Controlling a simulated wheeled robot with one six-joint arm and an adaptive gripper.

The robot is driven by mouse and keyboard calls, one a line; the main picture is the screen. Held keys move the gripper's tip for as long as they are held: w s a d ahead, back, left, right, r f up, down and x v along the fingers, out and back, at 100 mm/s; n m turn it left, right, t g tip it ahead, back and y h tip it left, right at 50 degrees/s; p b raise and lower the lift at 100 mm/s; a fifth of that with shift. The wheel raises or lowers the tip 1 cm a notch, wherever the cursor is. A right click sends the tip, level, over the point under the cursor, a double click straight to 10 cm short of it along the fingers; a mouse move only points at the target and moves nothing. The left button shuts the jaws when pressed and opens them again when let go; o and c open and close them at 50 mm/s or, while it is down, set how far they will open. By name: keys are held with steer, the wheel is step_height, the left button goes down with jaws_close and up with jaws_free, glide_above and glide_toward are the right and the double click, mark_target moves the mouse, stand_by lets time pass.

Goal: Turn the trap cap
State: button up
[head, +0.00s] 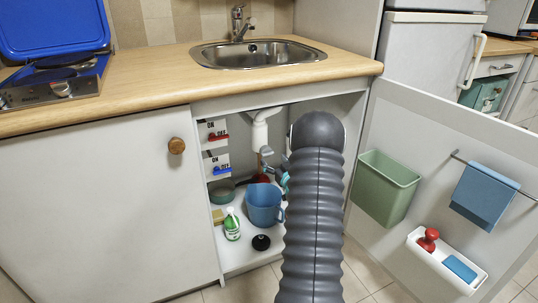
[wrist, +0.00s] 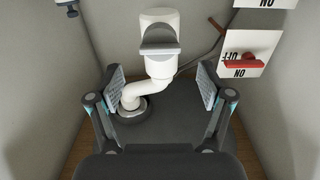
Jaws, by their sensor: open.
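The white trap pipe (head: 260,130) hangs under the sink inside the open cabinet. Its grey cap with a flat wing (head: 267,152) shows at the lower end, left of my arm. In the wrist view, which looks upside down, the cap (wrist: 160,48) is at the top centre, on the white trap body. My gripper (wrist: 160,78) is open, with one pad on each side of the picture. The cap lies beyond the fingertips, roughly centred between them, with no visible contact. In the head view my arm hides most of the gripper.
ON/OFF plates with a red lever (head: 217,136) and a blue lever (head: 221,170) are on the left inner wall. A blue bucket (head: 263,207) and green bottle (head: 232,225) stand below. The open door (head: 400,130) carries a green bin (head: 385,187) on the right.

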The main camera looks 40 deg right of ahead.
mark_target(269, 154)
steer(key=shift+x, duration=2.45)
steer(key=c, duration=1.2)
